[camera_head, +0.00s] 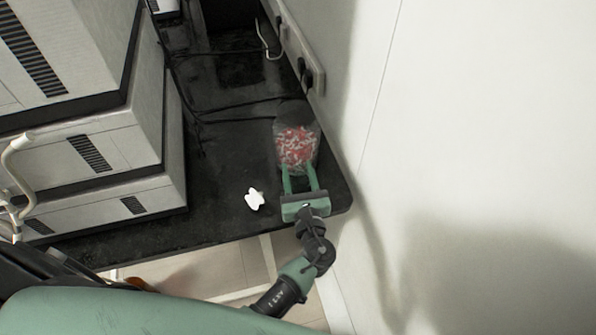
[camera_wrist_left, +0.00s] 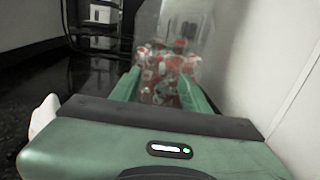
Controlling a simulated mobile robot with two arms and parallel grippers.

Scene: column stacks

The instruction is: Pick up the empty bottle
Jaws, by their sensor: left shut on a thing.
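A clear bottle or jar (camera_head: 296,142) stands on the dark tabletop near the right wall. It looks to have red and white pieces in it or a red and white pattern on it, so I cannot tell that it is empty. My left gripper (camera_head: 301,178) is shut on its near side, one green finger on each side. In the left wrist view the clear bottle (camera_wrist_left: 172,62) lies between the fingers of my left gripper (camera_wrist_left: 155,92). Its top is transparent and hard to make out. My right gripper is not in view.
A small white object (camera_head: 254,199) lies on the dark table (camera_head: 228,222), left of my gripper. Stacked grey-white units (camera_head: 120,140) fill the left side. Black cables (camera_head: 235,112) run behind the bottle to wall sockets (camera_head: 312,68). The wall is close on the right.

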